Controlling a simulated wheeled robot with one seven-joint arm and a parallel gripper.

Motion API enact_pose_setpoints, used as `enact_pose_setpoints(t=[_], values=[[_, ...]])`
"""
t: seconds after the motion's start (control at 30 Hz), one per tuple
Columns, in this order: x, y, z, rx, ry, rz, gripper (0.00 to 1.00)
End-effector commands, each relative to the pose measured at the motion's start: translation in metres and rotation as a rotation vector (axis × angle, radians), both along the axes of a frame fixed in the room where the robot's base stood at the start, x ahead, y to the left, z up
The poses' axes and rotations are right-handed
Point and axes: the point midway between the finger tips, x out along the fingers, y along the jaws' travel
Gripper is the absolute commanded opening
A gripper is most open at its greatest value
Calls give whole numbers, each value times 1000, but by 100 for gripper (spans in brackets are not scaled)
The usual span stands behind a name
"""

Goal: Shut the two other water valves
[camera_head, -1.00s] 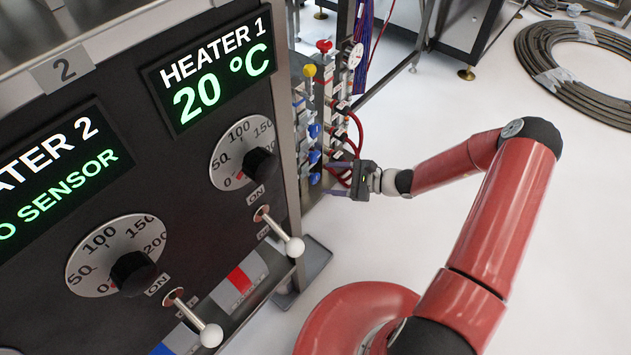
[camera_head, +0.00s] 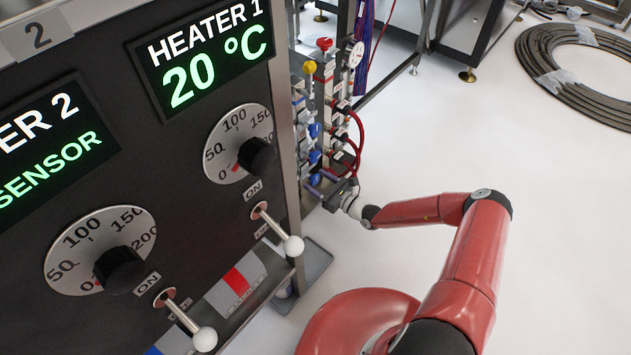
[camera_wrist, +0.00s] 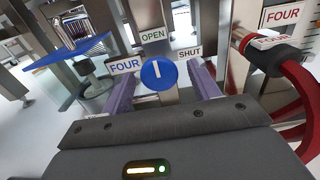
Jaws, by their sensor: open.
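A column of blue valve knobs stands on the manifold beside the heater panel: an upper one (camera_head: 314,130), a middle one (camera_head: 314,156) and a lower one (camera_head: 315,179). The wrist view shows one round blue knob (camera_wrist: 158,74) labelled FOUR. Its white mark points up, towards the OPEN label (camera_wrist: 152,35); the SHUT label (camera_wrist: 188,53) is to its right. My gripper (camera_head: 331,189) is at the lowest knob, and in the wrist view (camera_wrist: 164,76) its purple fingers are open on either side of knob FOUR, with gaps visible. The upper knobs' settings are too small to read.
Red hoses (camera_head: 355,140) curve out right of the valves; one with a black collar (camera_wrist: 270,50) is close to my right finger. The heater panel (camera_head: 190,150) with two switches stands at left.

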Motion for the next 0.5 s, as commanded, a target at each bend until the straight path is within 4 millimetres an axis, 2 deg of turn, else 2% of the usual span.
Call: enact_pose_setpoints(t=[0.13, 0.4, 0.43, 0.5], values=[[7, 10, 0, 0, 0, 1, 61], [8, 11, 0, -1, 1, 1, 61], [8, 11, 0, 0, 0, 1, 59], [8, 11, 0, 0, 0, 1, 50]])
